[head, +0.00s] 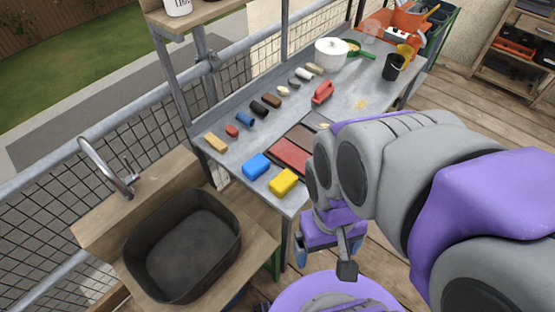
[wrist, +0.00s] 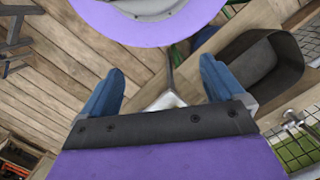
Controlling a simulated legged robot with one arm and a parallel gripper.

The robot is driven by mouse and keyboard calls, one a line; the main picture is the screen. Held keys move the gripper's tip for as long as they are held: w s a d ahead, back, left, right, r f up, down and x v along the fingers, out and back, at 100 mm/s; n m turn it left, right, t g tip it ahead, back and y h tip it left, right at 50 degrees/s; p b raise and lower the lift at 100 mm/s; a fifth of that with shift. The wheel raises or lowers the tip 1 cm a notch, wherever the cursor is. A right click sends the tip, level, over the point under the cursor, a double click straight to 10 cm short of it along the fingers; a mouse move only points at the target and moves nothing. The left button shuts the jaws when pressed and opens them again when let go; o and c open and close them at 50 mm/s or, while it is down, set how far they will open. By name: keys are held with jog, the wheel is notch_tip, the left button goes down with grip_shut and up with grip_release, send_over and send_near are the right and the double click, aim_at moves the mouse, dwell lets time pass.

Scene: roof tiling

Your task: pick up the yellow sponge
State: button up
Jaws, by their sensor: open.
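The yellow sponge (head: 284,181) lies on the near end of the grey workbench (head: 240,165) in the head view, close to its front edge. A blue sponge (head: 256,166) lies just to its left, and a dark red flat piece lies behind it. My gripper (head: 322,255) hangs below and to the right of the yellow sponge, off the bench. In the wrist view my gripper (wrist: 165,88) has its two blue fingers wide apart with nothing between them. The sponge is not in the wrist view.
A dark sink basin (head: 184,245) in a wooden counter with a tap (head: 108,165) stands at the lower left. Several small objects, a red tool (head: 322,92) and a white pot (head: 331,52) are farther along the bench. A shelf (head: 515,50) stands at the right. Wooden floor is open there.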

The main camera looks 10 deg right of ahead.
jog(key=m+y+p, duration=0.2)
jog(key=m+p, duration=0.1)
jog(key=m, duration=0.9)
send_over(284, 179)
jog(key=d, duration=0.2)
jog(key=w+d+f+x, duration=0.1)
jog(key=w+d+x, duration=0.1)
jog(key=x, duration=1.2)
jog(key=shift+t+h, duration=0.3)
jog(key=shift+t, duration=0.1)
jog(key=f, duration=0.3)
jog(key=a+f+b, duration=0.1)
jog(key=f, duration=0.3)
jog(key=f+b, duration=0.1)
jog(key=f, duration=0.2)
jog(key=shift+a+f, duration=0.2)
jog(key=shift+a, duration=0.05)
jog(key=shift+a+f+b, duration=0.2)
jog(key=shift+f+b, duration=0.8)
jog(key=shift+f, duration=2.05)
jog(key=shift+c, duration=0.2)
